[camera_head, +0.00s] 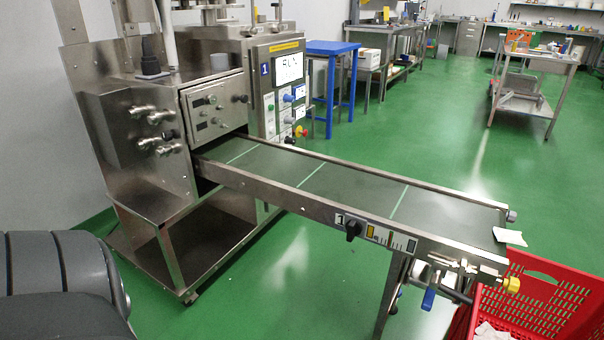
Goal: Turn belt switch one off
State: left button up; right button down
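The belt switch (353,230) is a black rotary knob on the front side rail of the conveyor, next to a white label marked 1 (339,219). Its exact pointer direction is too small to tell. The conveyor belt (330,184) is dark with pale green cross lines and runs from the steel machine down to the right. A small white packet (510,237) lies at the belt's right end. Neither of my grippers is in view, and nothing covers the switch.
A red crate (545,268) stands below the belt's end with pale packets inside. The steel machine (140,135) with its control panel (213,108) fills the left. A blue stool (332,48) and a steel cart (538,57) stand behind. Green floor is open beyond the conveyor.

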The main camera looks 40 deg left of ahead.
aim_at(354, 228)
jog(key=u, duration=1.3)
jog(key=k+z, duration=0.15)
jog(key=i+j, duration=0.05)
